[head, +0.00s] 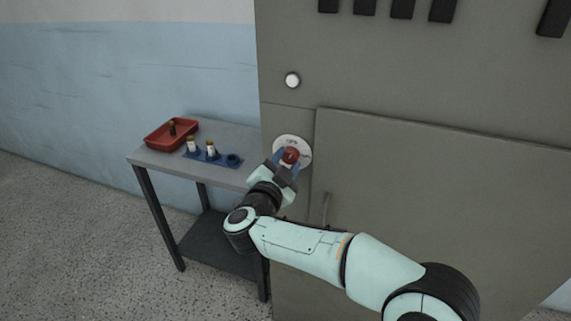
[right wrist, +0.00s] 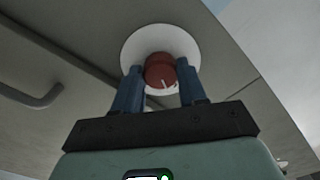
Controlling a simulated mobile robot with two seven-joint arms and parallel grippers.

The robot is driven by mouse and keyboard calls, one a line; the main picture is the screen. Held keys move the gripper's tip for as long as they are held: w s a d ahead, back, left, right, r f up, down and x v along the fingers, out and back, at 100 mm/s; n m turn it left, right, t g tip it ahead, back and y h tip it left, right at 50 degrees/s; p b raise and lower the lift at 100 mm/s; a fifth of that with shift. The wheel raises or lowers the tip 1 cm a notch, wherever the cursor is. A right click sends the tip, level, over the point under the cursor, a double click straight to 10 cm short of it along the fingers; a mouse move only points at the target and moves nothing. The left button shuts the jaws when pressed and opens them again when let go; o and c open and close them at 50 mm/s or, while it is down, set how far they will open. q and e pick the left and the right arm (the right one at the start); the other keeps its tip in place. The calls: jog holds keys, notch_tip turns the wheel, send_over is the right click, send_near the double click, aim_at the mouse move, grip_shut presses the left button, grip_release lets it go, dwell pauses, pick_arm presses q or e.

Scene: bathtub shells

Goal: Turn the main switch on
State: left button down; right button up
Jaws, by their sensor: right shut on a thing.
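The main switch is a red round knob (head: 291,155) on a white round plate (head: 305,146) on the front of the grey-green cabinet. In the right wrist view, the red knob (right wrist: 160,70) carries a white mark near its lower edge, and the white plate (right wrist: 190,42) shows behind it. My right gripper (head: 287,162) is at the knob, its blue fingers on either side of it. It is shut on the knob, also in the right wrist view (right wrist: 159,80). My left gripper is not in view.
The cabinet (head: 400,80) has a white button (head: 292,80) above the switch and a door handle (head: 325,208) below. At left, a grey table (head: 230,137) holds a red tray (head: 160,141) and a blue holder (head: 219,160) with small bottles.

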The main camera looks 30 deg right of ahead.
jog(key=m+b, duration=0.1)
jog(key=m, duration=0.3)
jog(key=shift+m+b, duration=0.35)
jog(key=shift+m, duration=0.05)
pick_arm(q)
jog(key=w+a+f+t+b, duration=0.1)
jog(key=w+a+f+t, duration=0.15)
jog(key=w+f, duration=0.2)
pick_arm(e)
jog(key=m, duration=0.2)
jog(key=shift+w+m, duration=0.1)
jog(key=shift+m, duration=0.2)
jog(key=m+b, duration=0.2)
jog(key=m, duration=0.1)
jog(key=shift+m+b, duration=0.35)
jog(key=shift+m, duration=0.05)
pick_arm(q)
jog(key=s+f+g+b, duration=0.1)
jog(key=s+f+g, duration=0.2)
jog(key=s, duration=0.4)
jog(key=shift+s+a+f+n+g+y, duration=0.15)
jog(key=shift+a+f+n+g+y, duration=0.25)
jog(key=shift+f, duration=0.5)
pick_arm(e)
jog(key=shift+r+m, duration=0.15)
jog(key=shift+m, duration=0.65)
jog(key=o, duration=1.1)
jog(key=shift+c, duration=0.2)
jog(key=shift+a, duration=0.1)
